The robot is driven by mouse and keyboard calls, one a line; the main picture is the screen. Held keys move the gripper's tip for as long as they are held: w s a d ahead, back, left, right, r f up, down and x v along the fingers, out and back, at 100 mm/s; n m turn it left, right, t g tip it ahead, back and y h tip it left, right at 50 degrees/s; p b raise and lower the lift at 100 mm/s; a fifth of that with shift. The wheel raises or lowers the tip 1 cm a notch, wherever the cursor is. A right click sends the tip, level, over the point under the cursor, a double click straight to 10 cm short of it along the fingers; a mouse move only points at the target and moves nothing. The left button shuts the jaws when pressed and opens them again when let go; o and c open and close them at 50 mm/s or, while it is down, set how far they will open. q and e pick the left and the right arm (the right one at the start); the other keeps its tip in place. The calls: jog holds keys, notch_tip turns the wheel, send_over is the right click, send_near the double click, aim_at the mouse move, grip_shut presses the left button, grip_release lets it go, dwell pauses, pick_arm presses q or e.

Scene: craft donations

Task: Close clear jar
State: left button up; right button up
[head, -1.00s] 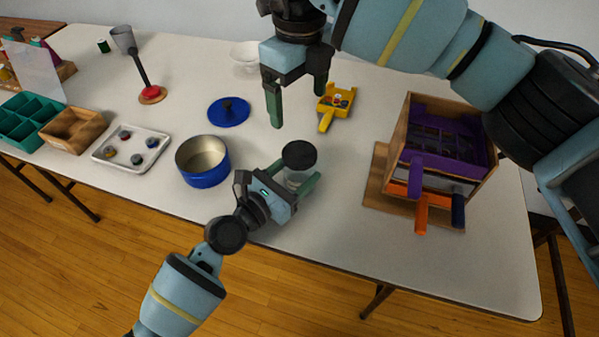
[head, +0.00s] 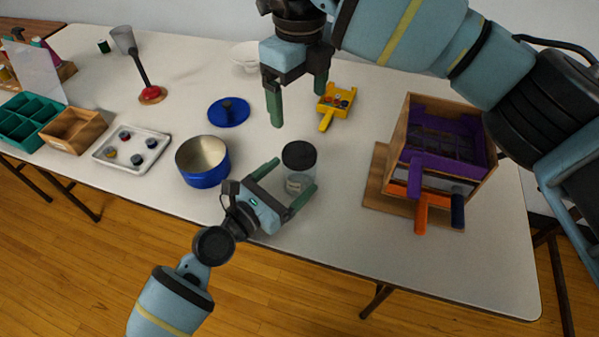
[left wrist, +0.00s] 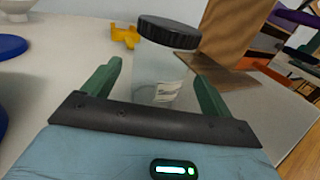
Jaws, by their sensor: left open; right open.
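The clear jar (head: 298,184) stands upright on the table with its black lid (head: 299,155) on top. In the left wrist view the jar (left wrist: 158,75) and its lid (left wrist: 168,32) are straight ahead, and the lid sits on the rim. A pale label shows low on the jar. My left gripper (head: 292,178) is open, with its green fingertips on either side of the jar's near part and no clear contact. My right gripper (head: 298,104) is open and empty, raised above the table behind the jar.
A blue pot (head: 203,175) stands left of the jar, with its blue lid (head: 229,112) behind. A yellow scoop-like thing (head: 334,101) lies behind the jar. A wooden box with purple parts (head: 450,140) stands to the right. The table's front edge is close.

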aim_at(288, 180)
pick_arm(q)
jog(key=v, duration=0.5)
dwell(0.6)
